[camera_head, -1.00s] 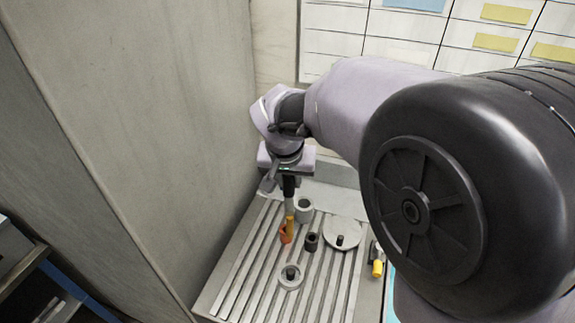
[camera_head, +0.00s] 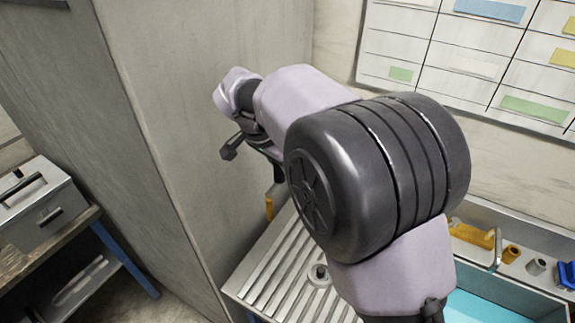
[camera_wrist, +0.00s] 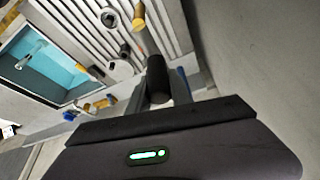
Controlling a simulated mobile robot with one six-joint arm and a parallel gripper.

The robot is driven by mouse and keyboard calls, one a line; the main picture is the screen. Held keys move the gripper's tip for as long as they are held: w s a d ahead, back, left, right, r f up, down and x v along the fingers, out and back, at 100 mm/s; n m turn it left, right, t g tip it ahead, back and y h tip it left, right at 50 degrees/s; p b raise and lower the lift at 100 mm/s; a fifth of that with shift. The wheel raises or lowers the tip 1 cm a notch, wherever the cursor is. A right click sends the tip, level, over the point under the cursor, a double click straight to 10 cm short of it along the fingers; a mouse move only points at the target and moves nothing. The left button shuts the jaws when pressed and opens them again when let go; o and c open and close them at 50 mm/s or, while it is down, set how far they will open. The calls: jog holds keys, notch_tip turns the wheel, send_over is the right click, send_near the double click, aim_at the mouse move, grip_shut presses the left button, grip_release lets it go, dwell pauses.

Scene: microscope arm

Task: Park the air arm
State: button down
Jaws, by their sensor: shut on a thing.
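My gripper (camera_head: 277,175) hangs close to the tall grey panel, over the far left end of the slatted deck; my arm hides part of it in the head view. In the wrist view its fingers (camera_wrist: 157,92) are closed around a dark cylindrical grip (camera_wrist: 157,78). A long piece with an orange section (camera_wrist: 145,38) extends beyond that grip; the orange part also shows below my gripper in the head view (camera_head: 268,207). I take this piece for the air arm, but its shape is mostly hidden. Whether its lower end touches anything cannot be told.
The slatted deck (camera_head: 262,272) carries a small grey disc with a knob (camera_head: 318,276). The wrist view shows a grey ring (camera_wrist: 110,18) and a pale disc (camera_wrist: 120,69). The tall panel (camera_head: 205,120) stands close on the left. A teal basin (camera_head: 490,306) lies right.

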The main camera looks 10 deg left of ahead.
jog(key=c, duration=1.4)
grip_release()
jog(key=shift+w+a+r, duration=0.1)
jog(key=shift+a+r, duration=0.05)
jog(key=shift+c, duration=0.2)
jog(key=shift+o, duration=1.4)
jog(key=shift+a, duration=0.3)
jog(key=shift+d, duration=0.15)
jog(key=shift+r, duration=0.1)
jog(key=p+v, duration=0.3)
jog(key=v, duration=1.4)
